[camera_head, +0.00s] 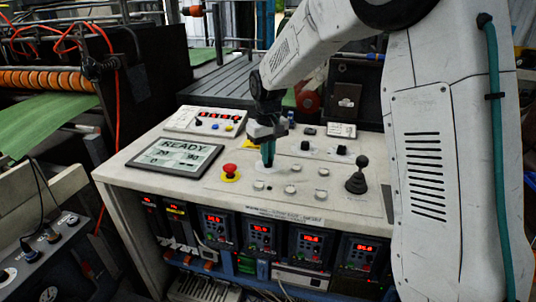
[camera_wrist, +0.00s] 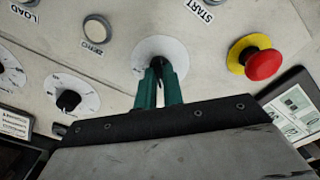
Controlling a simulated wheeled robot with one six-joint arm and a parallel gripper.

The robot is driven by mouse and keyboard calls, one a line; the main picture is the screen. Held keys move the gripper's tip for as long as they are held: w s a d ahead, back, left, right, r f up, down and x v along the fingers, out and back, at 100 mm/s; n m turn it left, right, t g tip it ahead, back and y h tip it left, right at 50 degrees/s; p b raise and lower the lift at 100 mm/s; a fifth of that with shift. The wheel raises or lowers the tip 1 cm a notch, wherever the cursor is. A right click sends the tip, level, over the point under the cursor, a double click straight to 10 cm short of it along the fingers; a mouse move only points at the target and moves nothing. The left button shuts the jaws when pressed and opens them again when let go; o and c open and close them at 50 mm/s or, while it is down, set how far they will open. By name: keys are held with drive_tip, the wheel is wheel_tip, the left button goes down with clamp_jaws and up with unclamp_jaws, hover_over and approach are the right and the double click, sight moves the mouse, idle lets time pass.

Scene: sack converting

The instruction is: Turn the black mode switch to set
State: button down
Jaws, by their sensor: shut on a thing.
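My gripper (camera_head: 268,162) reaches down to the control panel, with its green fingers at a round white dial plate (camera_head: 262,171). In the wrist view the fingers (camera_wrist: 160,85) are shut on the black mode switch (camera_wrist: 159,71), which shows as a thin dark strip between them. The dial plate (camera_wrist: 160,46) lies around the switch. The fingers hide most of the switch, and I cannot read its markings or tell which position it points to.
A red emergency button (camera_head: 230,170) on a yellow base stands left of my gripper, near a READY screen (camera_head: 175,157). A black joystick (camera_head: 357,178) stands to the right. Other black knobs (camera_head: 341,150) and round buttons (camera_head: 290,189) surround the dial.

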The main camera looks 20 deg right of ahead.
drive_tip(key=c, duration=1.5)
unclamp_jaws()
drive_tip(key=shift+r, duration=0.1)
wheel_tip(320, 180, up, 8)
drive_tip(key=shift+d+f, duration=0.1)
drive_tip(key=shift+f, duration=0.05)
drive_tip(key=s+d, duration=0.1)
drive_tip(key=s, duration=1.1)
drive_tip(key=s+d+r+m, duration=0.1)
drive_tip(key=s, duration=1.1)
drive_tip(key=s+d+r+m+t, duration=0.1)
drive_tip(key=s, duration=1.2)
drive_tip(key=shift+r, duration=0.25)
